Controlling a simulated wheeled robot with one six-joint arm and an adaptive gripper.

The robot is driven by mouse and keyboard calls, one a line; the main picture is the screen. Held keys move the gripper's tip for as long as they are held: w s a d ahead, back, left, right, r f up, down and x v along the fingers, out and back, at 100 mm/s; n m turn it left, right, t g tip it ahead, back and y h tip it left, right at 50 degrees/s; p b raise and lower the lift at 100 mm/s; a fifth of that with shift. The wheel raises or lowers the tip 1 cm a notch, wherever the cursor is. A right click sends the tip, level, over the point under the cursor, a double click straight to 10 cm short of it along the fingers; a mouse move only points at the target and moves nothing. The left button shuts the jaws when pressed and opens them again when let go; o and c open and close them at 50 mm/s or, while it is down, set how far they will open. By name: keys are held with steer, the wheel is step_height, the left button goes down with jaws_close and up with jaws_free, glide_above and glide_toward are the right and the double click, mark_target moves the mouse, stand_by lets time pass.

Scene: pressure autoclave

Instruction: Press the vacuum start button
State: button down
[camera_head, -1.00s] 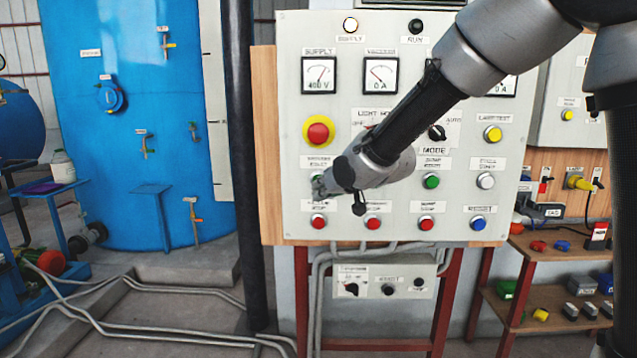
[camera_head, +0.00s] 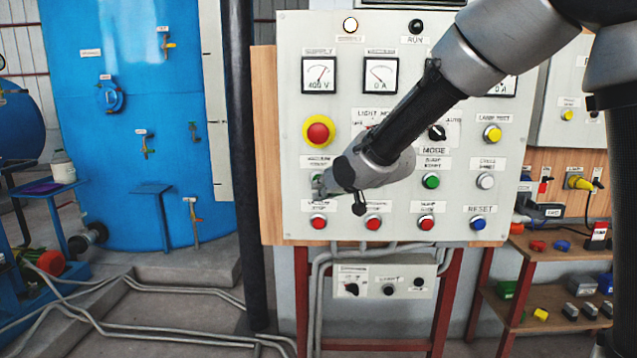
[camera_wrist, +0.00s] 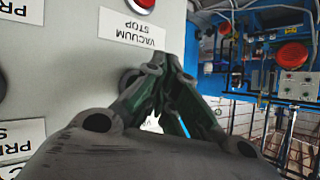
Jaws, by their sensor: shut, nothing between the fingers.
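The vacuum start button is mostly hidden behind my gripper (camera_head: 319,187) in the head view, under its label (camera_head: 319,162) at the panel's left. In the wrist view, upside down, my gripper (camera_wrist: 163,62) is shut and empty, its fingertips close to the panel. A dark round rim (camera_wrist: 127,79) shows beside the fingers, next to the "VACUUM STOP" label (camera_wrist: 132,28). I cannot tell whether the fingertips touch the button. The red vacuum stop button (camera_head: 318,221) is just below my gripper in the head view.
The grey control panel (camera_head: 290,130) holds several other controls. A red emergency button (camera_head: 318,130) on a yellow ring is above my gripper. A red button (camera_head: 373,222) and a green button (camera_head: 431,181) are to the right. A dark post (camera_head: 240,150) stands left of the panel.

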steer(key=shift+w, duration=0.15)
steer(key=shift+w, duration=0.25)
